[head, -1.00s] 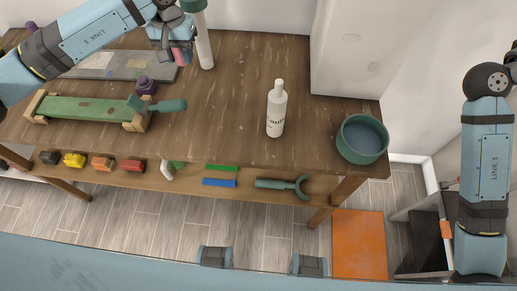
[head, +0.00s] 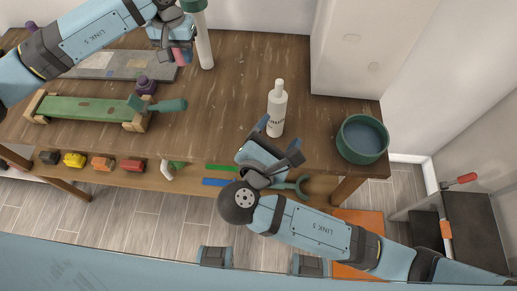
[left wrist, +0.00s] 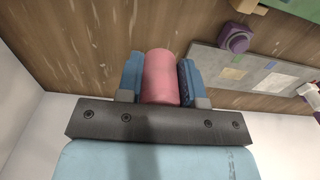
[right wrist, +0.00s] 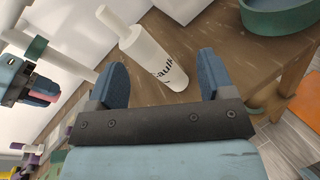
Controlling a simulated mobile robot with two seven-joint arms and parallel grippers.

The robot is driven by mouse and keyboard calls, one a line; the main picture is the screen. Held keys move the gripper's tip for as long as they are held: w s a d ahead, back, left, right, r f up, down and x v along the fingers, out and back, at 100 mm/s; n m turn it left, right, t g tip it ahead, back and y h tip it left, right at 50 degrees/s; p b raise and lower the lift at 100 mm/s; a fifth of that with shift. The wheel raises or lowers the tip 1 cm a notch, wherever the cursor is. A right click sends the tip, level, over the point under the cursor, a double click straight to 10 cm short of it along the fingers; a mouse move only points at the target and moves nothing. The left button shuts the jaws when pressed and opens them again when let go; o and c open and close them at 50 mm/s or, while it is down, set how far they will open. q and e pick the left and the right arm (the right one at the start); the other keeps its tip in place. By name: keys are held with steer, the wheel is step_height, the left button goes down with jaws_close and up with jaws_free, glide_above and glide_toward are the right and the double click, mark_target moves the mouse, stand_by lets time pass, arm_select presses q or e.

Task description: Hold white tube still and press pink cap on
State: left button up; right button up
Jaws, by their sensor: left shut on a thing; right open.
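The white tube (head: 277,112) stands upright on the wooden table, with a narrow white nozzle and dark lettering; it also shows in the right wrist view (right wrist: 155,58). My right gripper (head: 276,134) is open just in front of the tube, its fingers pointing at the tube's lower part. In the right wrist view (right wrist: 156,76) the tube lies ahead between the fingertips. My left gripper (head: 180,50) is shut on the pink cap (left wrist: 161,76), seen between its blue fingers in the left wrist view. The left gripper holds the cap above the table, left of the tube and apart from it.
A green bowl (head: 362,139) stands right of the tube. A white post with a green top (head: 204,45) is beside my left gripper. A green board with a mallet (head: 160,104) lies at the left. A lower shelf holds coloured blocks (head: 103,164).

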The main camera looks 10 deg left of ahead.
mark_target(274, 117)
steer(key=s+a+f+n+t+y, duration=0.1)
steer(key=s+a+f+n+t, duration=0.1)
steer(key=a+f+n, duration=0.3)
steer(key=shift+n, duration=0.6)
steer(key=x, duration=0.8)
steer(key=d+x, duration=0.1)
steer(key=x, duration=0.3)
steer(key=shift+w, duration=0.1)
steer(key=shift+c, duration=0.4)
steer(key=shift+c, duration=1.1)
steer(key=c, duration=0.9)
